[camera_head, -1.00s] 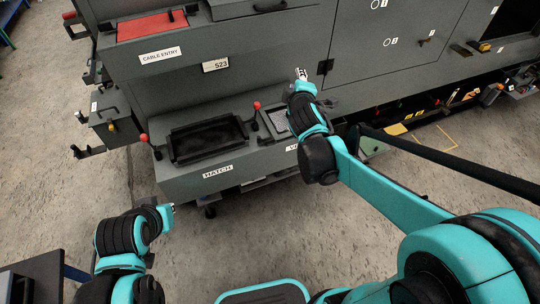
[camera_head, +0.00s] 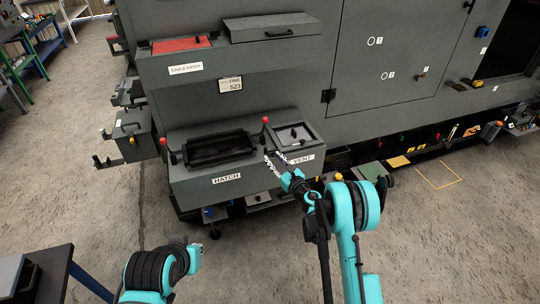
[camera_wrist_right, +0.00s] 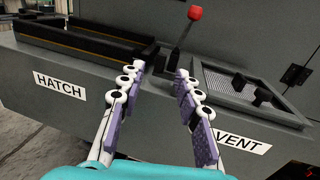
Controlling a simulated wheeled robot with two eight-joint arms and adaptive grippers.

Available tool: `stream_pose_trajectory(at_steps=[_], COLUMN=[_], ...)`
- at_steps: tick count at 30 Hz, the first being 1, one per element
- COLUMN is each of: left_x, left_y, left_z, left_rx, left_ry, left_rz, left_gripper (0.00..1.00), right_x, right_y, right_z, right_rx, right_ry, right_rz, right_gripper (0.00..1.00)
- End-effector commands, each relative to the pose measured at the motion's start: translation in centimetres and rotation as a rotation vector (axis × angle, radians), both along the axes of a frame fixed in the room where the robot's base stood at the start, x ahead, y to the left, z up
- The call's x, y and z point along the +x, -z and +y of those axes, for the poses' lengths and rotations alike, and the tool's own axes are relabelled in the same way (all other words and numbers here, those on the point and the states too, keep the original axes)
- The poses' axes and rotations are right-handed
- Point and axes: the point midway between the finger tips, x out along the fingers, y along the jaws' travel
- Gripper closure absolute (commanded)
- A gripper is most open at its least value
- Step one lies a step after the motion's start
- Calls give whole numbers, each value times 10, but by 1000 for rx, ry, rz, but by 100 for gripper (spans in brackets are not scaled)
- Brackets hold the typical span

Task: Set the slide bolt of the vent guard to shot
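The vent guard (camera_head: 295,136) is a framed mesh panel on the ledge above the VENT label, and it also shows in the right wrist view (camera_wrist_right: 215,82). Black knobs (camera_wrist_right: 262,97) sit at its right side; I cannot tell for sure which is the slide bolt or how it is set. My right gripper (camera_head: 274,161) is in front of the ledge, left of the VENT label. In the right wrist view its fingers (camera_wrist_right: 157,88) are spread with nothing between them. My left gripper (camera_head: 194,258) is low at the left, away from the ledge; its fingers are too small to read.
A red-knobbed lever (camera_wrist_right: 194,14) stands between the vent guard and the black hatch frame (camera_head: 220,150). Another red-knobbed lever (camera_head: 163,141) stands left of the hatch. A dark table (camera_head: 45,275) is at lower left.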

Motion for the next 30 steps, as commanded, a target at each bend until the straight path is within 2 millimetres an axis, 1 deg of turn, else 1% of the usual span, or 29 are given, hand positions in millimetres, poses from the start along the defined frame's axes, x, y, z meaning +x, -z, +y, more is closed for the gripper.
stream_pose_trajectory(at_steps=[6,12,16,23,24,26,27,28,30], left_x=[0,0,0,0,0,0,0,0,0], left_y=[12,19,20,20,20,20,20,20,20], left_z=[0,0,0,0,0,0,0,0,0], left_rx=[0,0,0,0,0,0,0,0,0], left_ry=[0,0,0,0,0,0,0,0,0], left_rz=[0,0,0,0,0,0,0,0,0], left_gripper=[100,100,100,100,100,100,100,100,100], right_x=[31,55,62,63,63,62,62,62,62], right_y=[2,0,-1,-2,-2,-2,-2,-2,-2], right_z=[18,30,34,34,34,34,34,34,34], right_rx=[2,4,5,5,5,5,5,5,5], right_ry=[0,2,3,3,3,3,3,3,3], right_rz=[0,0,1,1,1,1,1,1,1], right_gripper=[66,66,66,66,69,85,95,100,100])
